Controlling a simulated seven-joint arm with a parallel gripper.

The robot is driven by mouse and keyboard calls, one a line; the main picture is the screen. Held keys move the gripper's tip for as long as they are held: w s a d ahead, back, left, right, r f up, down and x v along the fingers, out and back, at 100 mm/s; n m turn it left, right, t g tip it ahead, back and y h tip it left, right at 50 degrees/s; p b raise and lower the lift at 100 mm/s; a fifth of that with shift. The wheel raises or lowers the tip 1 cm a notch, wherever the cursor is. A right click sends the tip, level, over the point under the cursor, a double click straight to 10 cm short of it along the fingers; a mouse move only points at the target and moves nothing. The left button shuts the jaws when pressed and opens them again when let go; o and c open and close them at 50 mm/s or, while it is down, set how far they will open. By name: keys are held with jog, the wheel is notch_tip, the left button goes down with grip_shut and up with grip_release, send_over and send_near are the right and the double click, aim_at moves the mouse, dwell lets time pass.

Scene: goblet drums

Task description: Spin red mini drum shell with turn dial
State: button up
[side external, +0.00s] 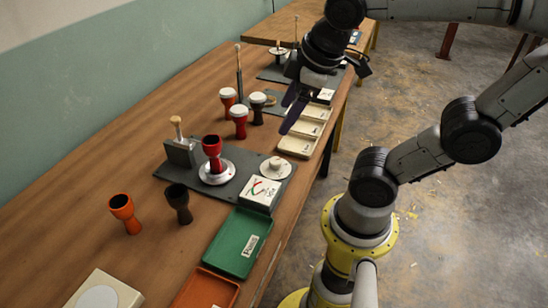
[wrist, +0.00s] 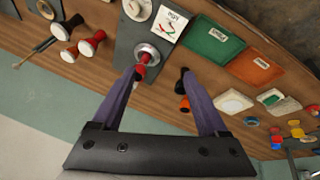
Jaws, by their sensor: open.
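The red mini drum shell (side external: 212,146) stands upright on a silver turntable (side external: 216,174) on a dark grey plate. The turn dial (side external: 275,166), a pale round knob on a disc, sits on the same plate to its right. In the wrist view, the red shell (wrist: 140,73) shows beside the left fingertip, with the turntable (wrist: 149,53) behind it and the dial (wrist: 137,9) at the top edge. My gripper (side external: 287,116) is open and empty, with purple fingers above the table's right side. It also shows in the wrist view (wrist: 162,76).
A white box with a red and green mark (side external: 261,192) stands in front of the dial. A wooden-knobbed tool stands in a grey block (side external: 180,150). Dark (side external: 178,201) and orange (side external: 124,212) shells stand nearer. White-topped drums (side external: 239,120) stand behind; a green tray (side external: 239,243) lies in front.

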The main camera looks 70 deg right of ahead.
jog(key=w+d+f+n+g+h, duration=0.25)
jog(key=w+d+n+g, duration=0.2)
jog(key=w, duration=0.35)
jog(key=g, duration=0.3)
send_near(276, 160)
jog(key=shift+n, duration=0.25)
jog(key=x, duration=0.8)
jog(key=shift+f, duration=0.25)
grip_shut()
